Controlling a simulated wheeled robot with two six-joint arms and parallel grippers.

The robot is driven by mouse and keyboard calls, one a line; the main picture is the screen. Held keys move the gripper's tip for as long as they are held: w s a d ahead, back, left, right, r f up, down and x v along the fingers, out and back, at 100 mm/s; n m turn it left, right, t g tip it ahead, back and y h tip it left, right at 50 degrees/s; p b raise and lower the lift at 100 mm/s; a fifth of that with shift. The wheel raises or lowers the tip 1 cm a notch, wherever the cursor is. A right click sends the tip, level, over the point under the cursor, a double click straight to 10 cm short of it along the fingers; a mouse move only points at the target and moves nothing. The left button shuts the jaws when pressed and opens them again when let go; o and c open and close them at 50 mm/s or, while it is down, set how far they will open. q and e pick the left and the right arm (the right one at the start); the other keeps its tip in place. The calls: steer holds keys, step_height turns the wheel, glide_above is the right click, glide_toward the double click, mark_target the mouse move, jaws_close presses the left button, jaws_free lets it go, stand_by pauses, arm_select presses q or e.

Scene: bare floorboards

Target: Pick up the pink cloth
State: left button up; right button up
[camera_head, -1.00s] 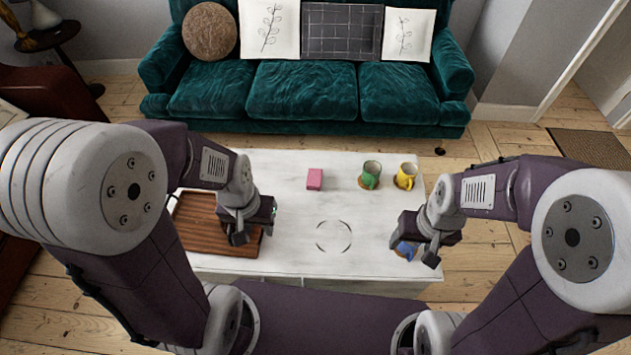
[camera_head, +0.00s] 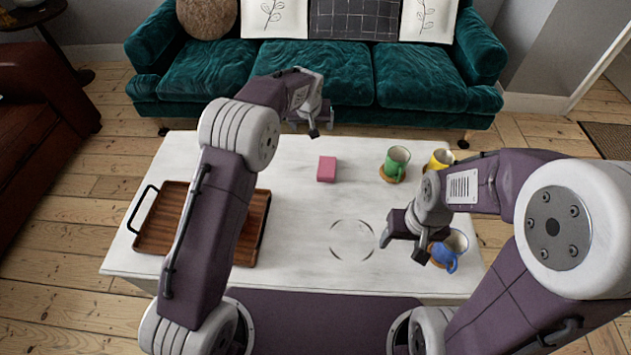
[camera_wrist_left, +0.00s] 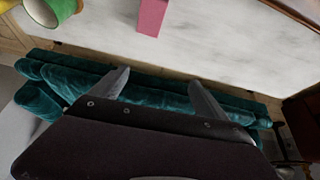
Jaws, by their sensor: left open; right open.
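The pink cloth (camera_head: 326,169) looks like a small folded block and lies on the white table (camera_head: 300,215), a little behind its middle. It also shows at the top of the left wrist view (camera_wrist_left: 152,16), apart from the fingers. My left gripper (camera_head: 312,129) is above the table's far edge, beyond the cloth and slightly left of it. Its two fingers (camera_wrist_left: 162,88) are spread and empty in the left wrist view. My right gripper (camera_head: 404,250) is open over the table's right part, close beside the blue mug (camera_head: 447,258).
A brown wooden tray (camera_head: 160,218) with a dark handle is at the table's left, partly hidden by my left arm. A green mug (camera_head: 395,164) and a yellow mug (camera_head: 440,159) stand at the back right. A green sofa (camera_head: 328,78) is behind the table. The table's middle is clear.

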arm_select(q)
step_height(320, 180, down, 10)
steer(key=d+r+b, duration=0.1)
steer(key=d+b, duration=0.1)
steer(key=m+g+b, duration=0.1)
steer(key=b, duration=0.1)
glide_toward(327, 168)
steer(key=shift+w+a+f, duration=0.1)
steer(key=shift+a+f, duration=0.35)
steer(key=shift+f, duration=0.1)
steer(key=shift+d+r, duration=0.1)
steer(key=shift+r, duration=0.05)
steer(key=b+x, duration=0.1)
steer(key=x, duration=0.2)
steer(key=shift+w+f, duration=0.1)
steer(key=shift+f, duration=0.3)
steer(key=b+x, duration=0.2)
steer(key=x, duration=0.1)
steer(key=b+x, duration=0.1)
steer(key=x, duration=0.1)
steer(key=shift+d+f, duration=0.1)
steer(key=shift+d, duration=0.2)
arm_select(e)
step_height(327, 168, down, 11)
arm_select(q)
steer(key=shift+c, duration=0.3)
arm_select(e)
steer(key=shift+a, duration=0.1)
arm_select(q)
steer(key=c, duration=1.4)
